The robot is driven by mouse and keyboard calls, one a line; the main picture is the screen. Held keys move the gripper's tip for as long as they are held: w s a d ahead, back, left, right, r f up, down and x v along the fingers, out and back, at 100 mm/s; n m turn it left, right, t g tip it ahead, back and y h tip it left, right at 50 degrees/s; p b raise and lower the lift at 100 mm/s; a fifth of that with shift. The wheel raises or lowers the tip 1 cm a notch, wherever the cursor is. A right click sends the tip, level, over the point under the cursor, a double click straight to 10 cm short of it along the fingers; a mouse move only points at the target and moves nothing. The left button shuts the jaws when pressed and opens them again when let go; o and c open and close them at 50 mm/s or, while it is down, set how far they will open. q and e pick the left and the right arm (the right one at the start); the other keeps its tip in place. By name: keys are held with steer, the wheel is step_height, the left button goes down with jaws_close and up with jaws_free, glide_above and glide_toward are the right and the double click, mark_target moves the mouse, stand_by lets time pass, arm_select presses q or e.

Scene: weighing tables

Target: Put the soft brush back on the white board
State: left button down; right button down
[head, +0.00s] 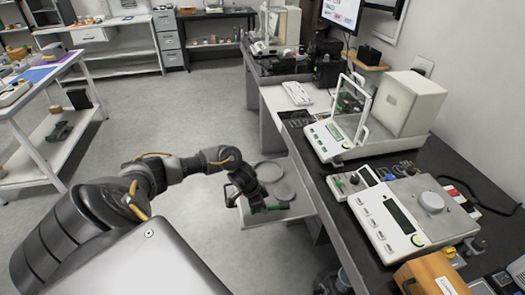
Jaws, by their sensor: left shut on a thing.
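My left gripper (249,204) reaches in from the left and points down over the near part of the white board (287,216). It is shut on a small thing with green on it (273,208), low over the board. This looks like the soft brush, but its bristles are hidden or too small to make out. I cannot tell whether it touches the board. A dark shape (335,281) at the bottom edge may be part of my right gripper; its fingers cannot be made out.
Round grey discs (281,190) lie on the board close to the gripper. The dark bench (455,165) to the right carries a boxed balance (330,141), a flat scale (395,226) and a wooden box (432,275). The floor left of the board is clear.

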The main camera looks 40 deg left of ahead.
arm_select(q)
steer(key=shift+f, duration=0.85)
steer(key=shift+f, duration=0.1)
steer(key=c, duration=1.3)
jaws_free()
steer(key=v, duration=1.2)
steer(key=shift+p, duration=0.4)
